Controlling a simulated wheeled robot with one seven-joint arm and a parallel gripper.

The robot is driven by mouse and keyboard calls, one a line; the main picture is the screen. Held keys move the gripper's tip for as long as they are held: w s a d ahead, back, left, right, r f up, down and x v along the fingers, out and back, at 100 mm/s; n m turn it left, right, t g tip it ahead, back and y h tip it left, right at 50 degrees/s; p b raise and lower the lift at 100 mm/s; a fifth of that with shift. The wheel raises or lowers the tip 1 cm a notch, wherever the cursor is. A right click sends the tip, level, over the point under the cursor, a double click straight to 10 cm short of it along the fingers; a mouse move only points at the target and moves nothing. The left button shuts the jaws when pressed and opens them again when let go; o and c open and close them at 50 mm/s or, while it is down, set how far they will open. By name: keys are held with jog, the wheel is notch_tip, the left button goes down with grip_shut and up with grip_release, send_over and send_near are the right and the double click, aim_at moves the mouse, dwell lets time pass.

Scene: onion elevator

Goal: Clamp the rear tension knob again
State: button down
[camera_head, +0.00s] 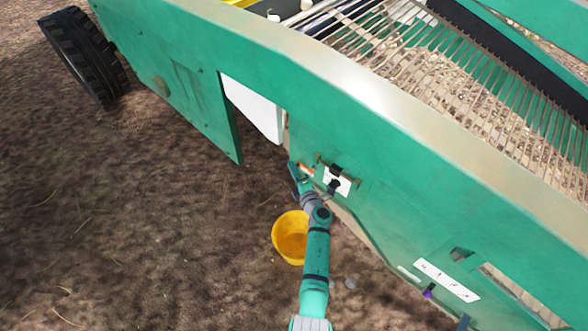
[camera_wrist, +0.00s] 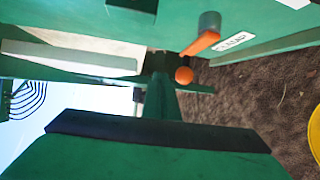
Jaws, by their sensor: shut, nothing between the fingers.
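An orange clamp lever (camera_head: 305,169) shows on the green side panel of the machine, beside a white plate (camera_head: 343,181) with dark knob-like parts (camera_head: 334,186). In the wrist view the orange lever (camera_wrist: 201,43) sits at a grey-green cylinder (camera_wrist: 209,20), next to a label (camera_wrist: 235,40) that seems to read CLAMP. An orange ball (camera_wrist: 184,75) shows just below it. My gripper (camera_head: 293,168) is shut and empty, close to the left of the lever. In the wrist view my gripper (camera_wrist: 164,80) is beside the ball; I cannot tell whether they touch.
A yellow bucket (camera_head: 291,238) stands on the soil below my arm. A purple knob (camera_head: 428,292) and a marked white strip (camera_head: 447,280) are lower right on the panel.

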jog(key=shift+r, duration=0.15)
dwell(0.3)
jog(key=s+r, duration=0.7)
jog(key=r, duration=0.4)
jog(key=shift+s+a+r, duration=0.15)
jog(key=shift+s+a, duration=0.1)
jog(key=shift+s, duration=0.1)
